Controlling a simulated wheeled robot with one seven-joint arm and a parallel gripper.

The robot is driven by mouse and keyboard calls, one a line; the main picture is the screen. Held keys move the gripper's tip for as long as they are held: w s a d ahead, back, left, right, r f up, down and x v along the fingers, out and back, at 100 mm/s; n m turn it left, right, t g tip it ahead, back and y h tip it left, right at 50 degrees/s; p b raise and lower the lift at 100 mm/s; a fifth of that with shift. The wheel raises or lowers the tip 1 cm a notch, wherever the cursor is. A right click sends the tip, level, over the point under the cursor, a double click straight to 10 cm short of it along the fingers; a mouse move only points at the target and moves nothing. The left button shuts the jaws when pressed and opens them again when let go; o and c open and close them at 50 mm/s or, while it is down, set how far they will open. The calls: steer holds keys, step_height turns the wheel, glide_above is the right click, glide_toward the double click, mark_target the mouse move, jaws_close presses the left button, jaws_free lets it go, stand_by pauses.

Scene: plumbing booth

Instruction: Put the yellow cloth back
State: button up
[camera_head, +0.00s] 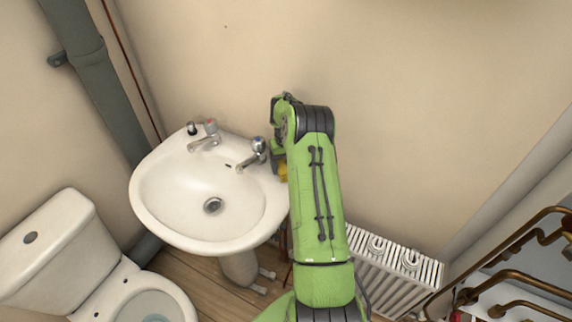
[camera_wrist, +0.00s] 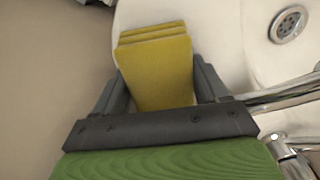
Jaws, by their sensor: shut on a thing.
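The yellow cloth (camera_wrist: 158,72) is a folded stack with several layers showing at its far edge. In the wrist view it sits between the two dark fingers of my gripper (camera_wrist: 162,85), which is shut on it. Behind the cloth is the white sink (camera_wrist: 240,40); whether the cloth touches it I cannot tell. In the head view a small bit of the yellow cloth (camera_head: 283,171) shows at the right rim of the sink (camera_head: 165,205), beside my green arm. The arm hides most of the cloth and my fingers there.
Two chrome taps stand on the sink's back edge; the right tap (camera_head: 253,154) is close to my gripper. A toilet (camera_head: 60,240) stands at the left. A white radiator (camera_head: 400,275) and copper pipes (camera_head: 500,280) are at the right. A grey pipe (camera_head: 95,75) runs down the wall.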

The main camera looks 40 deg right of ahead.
steer(key=o, duration=1)
steer(key=shift+f, duration=0.1)
